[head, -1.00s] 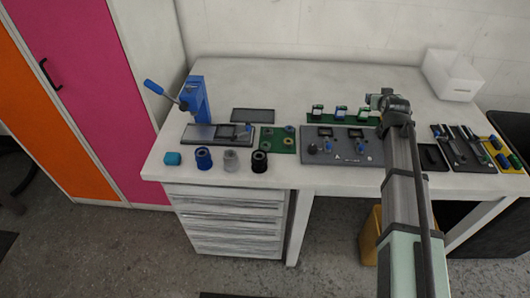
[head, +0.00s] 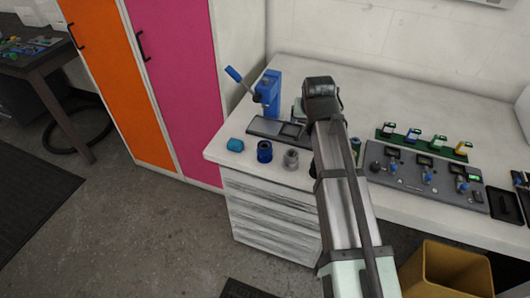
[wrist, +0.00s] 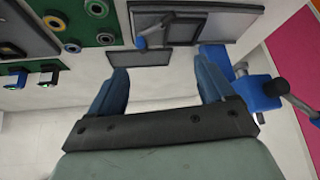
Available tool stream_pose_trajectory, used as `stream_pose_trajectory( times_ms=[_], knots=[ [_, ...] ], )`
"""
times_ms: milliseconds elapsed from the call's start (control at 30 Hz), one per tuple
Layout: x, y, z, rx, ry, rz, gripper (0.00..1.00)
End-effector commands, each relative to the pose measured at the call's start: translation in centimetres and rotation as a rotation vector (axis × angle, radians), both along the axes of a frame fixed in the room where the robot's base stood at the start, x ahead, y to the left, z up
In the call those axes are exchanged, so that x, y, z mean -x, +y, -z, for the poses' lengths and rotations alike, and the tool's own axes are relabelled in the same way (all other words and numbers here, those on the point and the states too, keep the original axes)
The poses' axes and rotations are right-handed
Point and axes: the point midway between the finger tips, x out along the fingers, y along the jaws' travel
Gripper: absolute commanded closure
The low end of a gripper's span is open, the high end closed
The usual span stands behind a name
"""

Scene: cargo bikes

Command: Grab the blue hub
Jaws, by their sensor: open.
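The blue hub (head: 264,151) is a short blue cylinder with a dark round opening. I cannot make out the blue hub in the wrist view.
A blue lever press (head: 270,94) stands behind the hubs and shows close beside one finger in the wrist view (wrist: 258,92). A grey control panel (head: 425,178) and a green rack (head: 424,140) lie to the right. A yellow bin (head: 445,270) stands below.

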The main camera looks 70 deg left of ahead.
Motion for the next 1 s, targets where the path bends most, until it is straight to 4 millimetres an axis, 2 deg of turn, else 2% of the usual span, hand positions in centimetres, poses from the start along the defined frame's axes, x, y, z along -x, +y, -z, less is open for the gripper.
stream_pose_trajectory(
  times_ms=[33, 200, 300, 400, 500, 633, 1000],
  knots=[
    [2.6, 0.2, -0.4, 0.020, 0.011, -0.017, 0.18],
    [9.3, 0.0, -1.0, 0.093, 0.043, -0.047, 0.18],
    [12.0, -0.3, -1.3, 0.122, 0.054, -0.059, 0.18],
    [13.7, -0.5, -1.5, 0.143, 0.060, -0.064, 0.18],
    [14.6, -0.6, -1.5, 0.155, 0.064, -0.067, 0.18],
    [14.5, -0.3, -0.6, 0.159, 0.065, -0.066, 0.18],
    [13.5, 1.6, 4.5, 0.158, 0.064, -0.066, 0.18]
  ],
)
